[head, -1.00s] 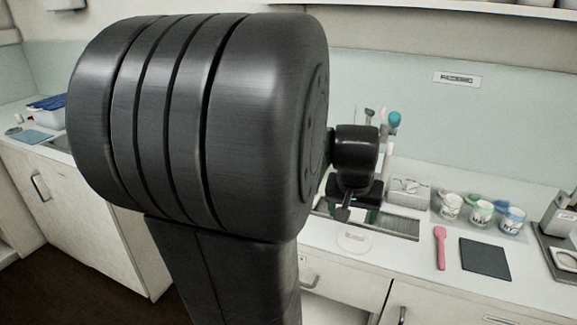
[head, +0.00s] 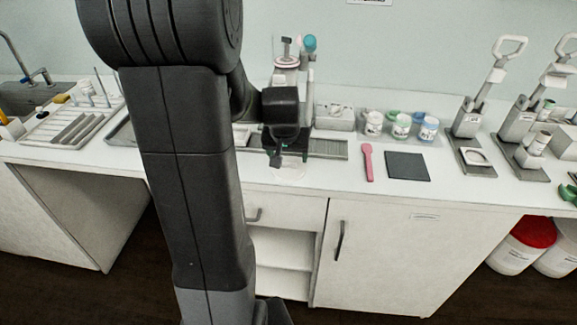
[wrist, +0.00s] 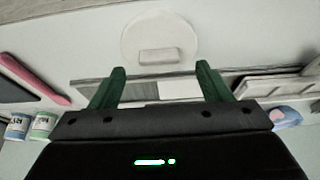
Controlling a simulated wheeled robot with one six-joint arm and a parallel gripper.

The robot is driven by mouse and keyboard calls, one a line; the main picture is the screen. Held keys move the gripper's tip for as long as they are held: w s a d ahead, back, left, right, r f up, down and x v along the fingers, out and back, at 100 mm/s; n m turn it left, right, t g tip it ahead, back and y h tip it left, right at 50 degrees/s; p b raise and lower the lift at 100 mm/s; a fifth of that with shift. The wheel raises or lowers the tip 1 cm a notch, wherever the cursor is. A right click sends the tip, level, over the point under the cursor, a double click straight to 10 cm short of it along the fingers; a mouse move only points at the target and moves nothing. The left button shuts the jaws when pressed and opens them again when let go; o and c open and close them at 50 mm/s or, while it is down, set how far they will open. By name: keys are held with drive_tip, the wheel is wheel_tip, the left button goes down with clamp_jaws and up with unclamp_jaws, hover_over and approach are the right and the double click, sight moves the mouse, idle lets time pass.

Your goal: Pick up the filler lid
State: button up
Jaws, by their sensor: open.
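The filler lid looks to be the flat round white disc (wrist: 160,36) with a small raised block on it, lying on the white counter in the wrist view. In the head view the disc (head: 290,173) shows faintly near the counter's front edge. My gripper (wrist: 160,70) is open and empty, its two green fingers apart and pointing toward the disc. The disc lies beyond the fingertips, not between them. In the head view my gripper (head: 275,160) hangs over the counter beside the disc, partly hidden by its own dark body.
A pink spatula (head: 367,162) and a dark mat (head: 407,166) lie to the right. Several small tubs (head: 400,126) stand behind them. A metal grate (head: 328,149) and a filler device (head: 287,68) are behind my gripper. Lever presses (head: 470,118) stand further right.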

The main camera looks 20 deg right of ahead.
sight(289, 161)
drive_tip(key=shift+x, duration=1.6)
drive_tip(key=shift+s, duration=0.1)
